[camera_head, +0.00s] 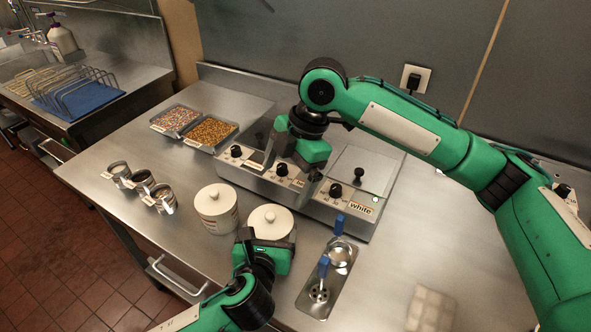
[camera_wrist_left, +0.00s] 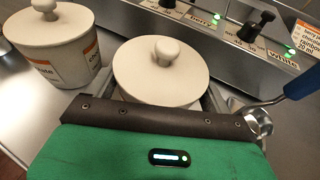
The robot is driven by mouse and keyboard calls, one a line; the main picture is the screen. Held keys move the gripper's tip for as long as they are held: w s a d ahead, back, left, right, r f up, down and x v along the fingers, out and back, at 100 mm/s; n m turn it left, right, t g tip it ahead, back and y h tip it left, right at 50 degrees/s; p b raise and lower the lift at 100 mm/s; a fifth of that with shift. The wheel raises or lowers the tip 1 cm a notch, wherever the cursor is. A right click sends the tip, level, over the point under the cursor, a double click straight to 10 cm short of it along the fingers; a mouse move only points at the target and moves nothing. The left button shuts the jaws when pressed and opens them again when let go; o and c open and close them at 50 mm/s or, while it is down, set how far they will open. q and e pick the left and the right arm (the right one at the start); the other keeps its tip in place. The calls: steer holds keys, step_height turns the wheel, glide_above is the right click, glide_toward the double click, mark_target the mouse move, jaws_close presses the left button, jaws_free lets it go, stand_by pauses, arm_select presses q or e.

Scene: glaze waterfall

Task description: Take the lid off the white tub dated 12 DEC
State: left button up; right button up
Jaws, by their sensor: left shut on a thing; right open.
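Two white lidded tubs stand side by side on the steel counter. The left tub (camera_head: 216,212) also shows in the left wrist view (camera_wrist_left: 60,62) with an orange-edged label; no date is legible. The right tub (camera_head: 270,219) has its knobbed lid on in the left wrist view (camera_wrist_left: 160,72); its label is hidden. My left gripper (camera_head: 266,243) is shut on the right tub's body, fingers on either side below the lid. My right gripper (camera_head: 308,165) is open and empty above the warmer's front, behind the tubs.
A glaze warmer (camera_head: 330,203) with knobs, lids and a "white" label stands behind the tubs. A steel tray (camera_head: 312,300) with blue-handled ladles is at right. Small cups (camera_head: 142,182), sprinkle trays (camera_head: 211,132) and a pale block (camera_head: 430,309) stand around. The right counter is mostly clear.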

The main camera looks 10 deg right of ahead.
mark_target(273, 214)
steer(key=a+f+m, duration=0.1)
steer(key=f, duration=0.2)
steer(key=a+f+m, duration=0.1)
steer(key=f, duration=0.3)
steer(key=a+f+m, duration=0.1)
steer(key=f+m, duration=0.1)
steer(key=f, duration=0.1)
steer(key=shift+s+f+y, duration=0.15)
steer(key=shift+f+y, duration=0.15)
steer(key=shift+y, duration=0.1)
steer(key=shift+d, duration=0.1)
steer(key=c, duration=0.7)
steer(key=shift+c, duration=0.2)
steer(key=shift+r, duration=0.3)
steer(key=shift+r, duration=0.85)
